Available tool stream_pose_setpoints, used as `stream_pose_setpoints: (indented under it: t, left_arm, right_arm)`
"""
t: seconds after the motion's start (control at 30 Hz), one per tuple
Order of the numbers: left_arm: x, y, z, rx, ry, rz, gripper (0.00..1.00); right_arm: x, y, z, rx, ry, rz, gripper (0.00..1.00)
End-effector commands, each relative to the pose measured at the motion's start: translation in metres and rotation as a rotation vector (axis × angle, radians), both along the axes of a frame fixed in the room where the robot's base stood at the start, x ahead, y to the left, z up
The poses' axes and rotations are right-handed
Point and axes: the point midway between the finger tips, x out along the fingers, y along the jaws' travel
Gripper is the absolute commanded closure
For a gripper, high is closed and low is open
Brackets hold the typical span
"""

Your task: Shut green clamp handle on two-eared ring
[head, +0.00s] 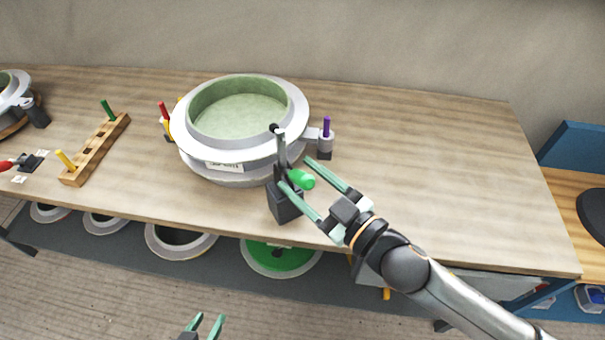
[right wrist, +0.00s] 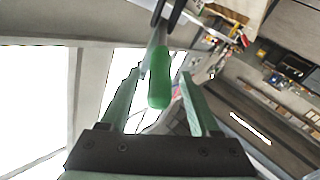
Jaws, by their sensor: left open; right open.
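The grey ring mould (head: 240,152) with a pale green inside sits on the wooden bench, an ear with a purple pin (head: 326,126) at its right. A dark clamp (head: 284,204) stands at its front right edge, with an upright grey bar ending in a black knob. Its green handle (head: 302,179) sticks out towards my right arm. My right gripper (head: 296,175) is open, with its fingers on either side of the handle. In the right wrist view the green handle (right wrist: 160,82) lies between the open fingers, without clear contact. My left gripper (head: 206,322) is open and empty, low at the bottom edge.
A wooden pin rack (head: 97,150) with green and yellow pins lies left on the bench. Red and yellow pins (head: 164,112) stand at the ring's left. Another mould (head: 12,95) is at the far left. The bench right of the ring is clear. Round moulds sit on the shelf below.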

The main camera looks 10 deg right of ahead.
Motion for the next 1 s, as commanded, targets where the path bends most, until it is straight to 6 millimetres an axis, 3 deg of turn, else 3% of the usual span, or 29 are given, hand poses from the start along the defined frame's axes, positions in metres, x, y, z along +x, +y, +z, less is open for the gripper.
stream_pose_setpoints:
  t: [0.33, 0.9, 1.0]
  left_arm:
    - [0.0001, 0.0, 0.0005, 0.0, 0.0, 0.0, 0.5]
    - [-0.0001, 0.0, 0.0003, 0.0, 0.001, 0.0, 0.5]
    - [-0.0001, 0.0, 0.0003, 0.001, 0.001, -0.001, 0.5]
  right_arm:
    - [0.0028, 0.0017, -0.0001, -0.001, -0.001, 0.0, 0.37]
    - [0.0025, 0.0017, 0.0, -0.001, -0.001, 0.0, 1.0]
    - [0.0025, 0.0017, 0.0, 0.0, 0.0, 0.0, 1.0]
